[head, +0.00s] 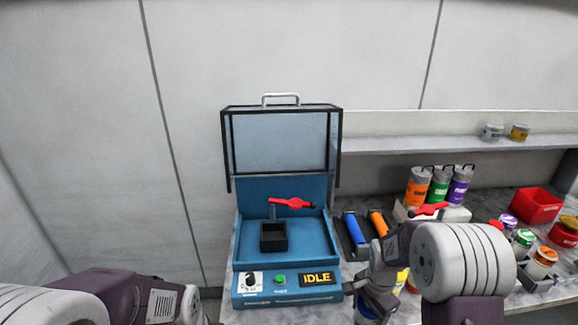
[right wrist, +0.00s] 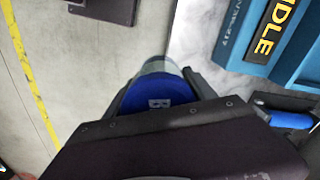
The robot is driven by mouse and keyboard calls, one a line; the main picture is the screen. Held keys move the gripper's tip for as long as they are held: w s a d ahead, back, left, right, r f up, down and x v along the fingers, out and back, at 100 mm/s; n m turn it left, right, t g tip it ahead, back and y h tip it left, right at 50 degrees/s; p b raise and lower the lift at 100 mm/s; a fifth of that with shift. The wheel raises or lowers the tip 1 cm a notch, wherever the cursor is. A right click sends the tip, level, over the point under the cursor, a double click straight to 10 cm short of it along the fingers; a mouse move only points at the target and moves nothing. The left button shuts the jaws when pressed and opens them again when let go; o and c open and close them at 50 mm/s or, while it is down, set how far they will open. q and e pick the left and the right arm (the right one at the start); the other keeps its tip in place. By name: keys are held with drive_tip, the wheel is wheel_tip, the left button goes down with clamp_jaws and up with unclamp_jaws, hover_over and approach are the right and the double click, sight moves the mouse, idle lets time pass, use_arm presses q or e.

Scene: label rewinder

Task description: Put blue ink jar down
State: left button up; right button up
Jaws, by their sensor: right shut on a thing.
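The blue ink jar (right wrist: 165,92) has a blue lid with a pale mark and a clear-looking rim. My right gripper (right wrist: 160,100) is shut on it, one finger on each side. In the head view, part of the jar's blue (head: 366,317) shows at the bottom edge, under my right gripper (head: 373,304), near the table's front edge. Whether the jar touches the table is hidden. My left forearm comes in at the lower left of the head view; its fingertips are out of frame.
A blue machine (head: 240,245) with a raised clear cover, black box and IDLE display stands left of the jar. Blue (head: 353,228) and orange rollers, upright cylinders (head: 418,188), several jars (head: 543,262) and a red bin (head: 537,205) crowd the right. A shelf (head: 450,145) runs behind.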

drive_tip(key=n, duration=0.1)
drive_tip(key=s+a+n, duration=0.1)
drive_tip(key=n, duration=0.1)
drive_tip(key=s+a+f+n+b, duration=0.1)
drive_tip(key=n, duration=0.1)
drive_tip(key=shift+s+n, duration=0.35)
drive_tip(key=shift+n, duration=0.45)
drive_tip(key=n, duration=0.3)
drive_tip(key=s+n, duration=0.1)
drive_tip(key=n, duration=0.2)
drive_tip(key=shift+f, duration=0.1)
drive_tip(key=shift+s+a, duration=0.1)
drive_tip(key=shift+s, duration=0.05)
